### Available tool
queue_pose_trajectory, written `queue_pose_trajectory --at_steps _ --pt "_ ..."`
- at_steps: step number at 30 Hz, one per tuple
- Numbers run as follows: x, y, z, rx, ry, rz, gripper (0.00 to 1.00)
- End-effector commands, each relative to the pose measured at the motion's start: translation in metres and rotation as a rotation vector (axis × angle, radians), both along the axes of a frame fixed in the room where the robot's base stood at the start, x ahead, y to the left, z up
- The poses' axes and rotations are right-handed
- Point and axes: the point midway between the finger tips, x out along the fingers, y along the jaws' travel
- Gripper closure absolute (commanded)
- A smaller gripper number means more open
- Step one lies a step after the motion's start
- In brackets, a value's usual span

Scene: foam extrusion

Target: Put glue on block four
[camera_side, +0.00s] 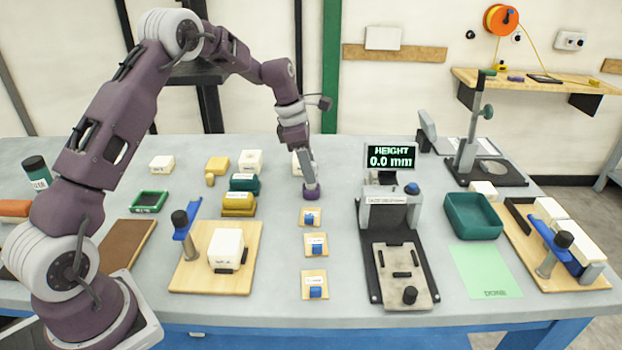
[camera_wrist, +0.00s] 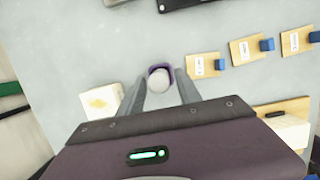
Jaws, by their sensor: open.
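My gripper (camera_side: 311,178) is open and points down at a small purple holder (camera_side: 311,194) on the table. In the wrist view my two fingers (camera_wrist: 160,92) stand on either side of the purple holder (camera_wrist: 151,70), which has a pale rounded thing (camera_wrist: 159,80) in it. Whether the fingers touch it I cannot tell. A white block (camera_side: 226,248) stands on a wooden board (camera_side: 190,278) with a blue-armed clamp. Another white block (camera_side: 297,161) is partly hidden behind my gripper. No block number is readable, so I cannot tell which is block four. No glue is identifiable.
Three small wooden plates (camera_side: 312,225) with blue pieces lie in a column in front of the gripper. A height gauge (camera_side: 388,212) reading 0.0 mm stands to their right. A teal tray (camera_side: 472,216) and green DONE sheet (camera_side: 484,272) are farther right. Yellow and teal items sit left.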

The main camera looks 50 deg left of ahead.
Motion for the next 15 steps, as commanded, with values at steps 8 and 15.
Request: queue_pose_trajectory --at_steps 8,15 --pt "0.0 0.0 0.0 0.0 0.0 -0.001 0.75" --pt "0.0 0.0 0.0003 0.001 -0.001 -0.001 1.0"
